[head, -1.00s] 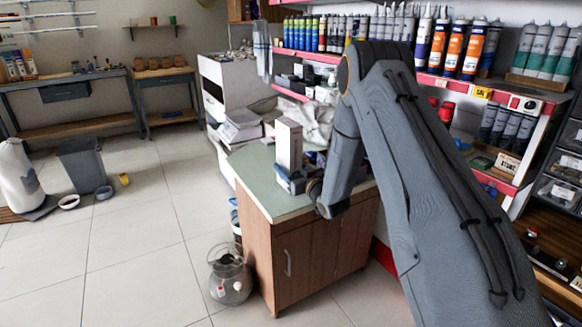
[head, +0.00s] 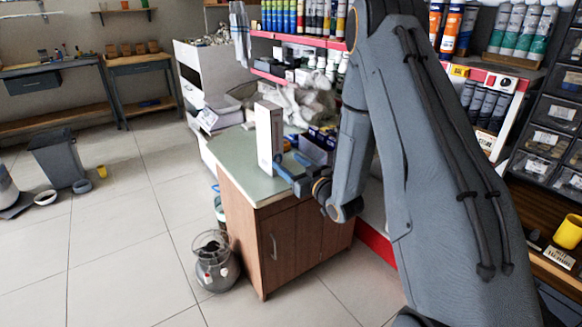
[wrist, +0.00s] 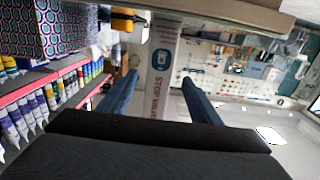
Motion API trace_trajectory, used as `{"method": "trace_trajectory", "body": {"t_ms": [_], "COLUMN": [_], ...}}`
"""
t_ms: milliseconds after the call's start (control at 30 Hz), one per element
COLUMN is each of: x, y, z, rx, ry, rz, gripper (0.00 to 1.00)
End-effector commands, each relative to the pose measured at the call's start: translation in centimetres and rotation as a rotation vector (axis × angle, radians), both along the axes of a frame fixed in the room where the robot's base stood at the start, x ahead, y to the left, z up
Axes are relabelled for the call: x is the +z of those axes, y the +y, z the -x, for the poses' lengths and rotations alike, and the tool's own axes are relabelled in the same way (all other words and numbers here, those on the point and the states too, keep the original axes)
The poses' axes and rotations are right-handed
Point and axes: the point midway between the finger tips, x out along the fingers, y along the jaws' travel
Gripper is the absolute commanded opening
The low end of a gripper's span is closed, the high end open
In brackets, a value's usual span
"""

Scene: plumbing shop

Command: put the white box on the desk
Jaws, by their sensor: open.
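The white box (head: 268,137) is tall and narrow and stands upright on the pale green top of the desk (head: 237,163), near its front edge. My gripper (head: 288,166) is low over the desk top, just right of the box in the head view, with its blue fingers pointing toward it. In the wrist view, the box (wrist: 160,62) shows beyond and between the spread fingers (wrist: 160,78), with "STOP VALVE" lettering on its face. The fingers look clear of the box. The box's lower part is partly hidden behind a finger in the head view.
Small dark and blue boxes (head: 318,146) stand on the desk behind my gripper. Shelves with tubes (head: 300,20) rise behind the desk. A round clear container (head: 214,262) stands on the floor by the desk's left front. The tiled floor (head: 120,245) to the left is open.

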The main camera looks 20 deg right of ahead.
Motion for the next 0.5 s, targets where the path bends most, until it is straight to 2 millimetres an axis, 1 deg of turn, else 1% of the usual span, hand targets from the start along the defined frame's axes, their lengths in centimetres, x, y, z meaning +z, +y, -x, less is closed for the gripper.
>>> {"method": "trace_trajectory", "body": {"t_ms": [67, 167, 267, 367, 467, 500], "x": [0.2, 0.4, 0.4, 0.4, 0.4, 0.4], "y": [-0.2, -0.4, -1.1, -1.9, -2.6, -2.8], "z": [0.1, 0.0, 0.7, 2.6, 5.5, 7.0], "rx": [-0.010, -0.041, -0.092, -0.150, -0.204, -0.224], "ry": [0.024, 0.108, 0.246, 0.407, 0.571, 0.638], "rz": [0.015, 0.057, 0.115, 0.165, 0.201, 0.212], "gripper": [0.58, 0.58, 0.58, 0.58, 0.58, 0.58]}}
